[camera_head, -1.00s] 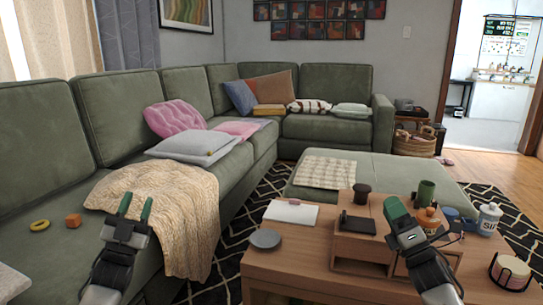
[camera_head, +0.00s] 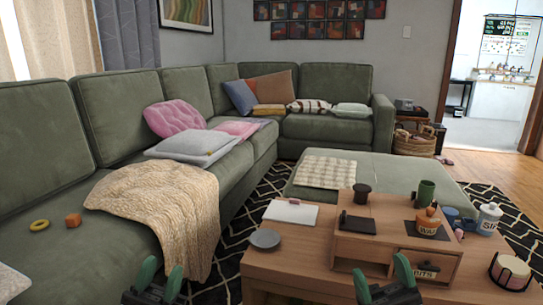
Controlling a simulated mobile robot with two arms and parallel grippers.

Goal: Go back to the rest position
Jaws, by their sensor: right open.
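My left gripper (camera_head: 160,279) shows at the bottom edge of the head view, in front of the green sofa (camera_head: 45,132). Its two green-tipped fingers are apart with nothing between them. My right gripper (camera_head: 383,279) shows at the bottom edge, in front of the wooden coffee table (camera_head: 300,266). Its green-tipped fingers are spread and empty. Only the upper parts of both grippers are in the picture, and the arms behind them are out of view.
The table bears a grey plate (camera_head: 265,239), a white notebook (camera_head: 290,212), a wooden organizer (camera_head: 386,244) with bottles and cups, and a candle holder (camera_head: 510,271). A beige blanket (camera_head: 160,205) drapes over the sofa.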

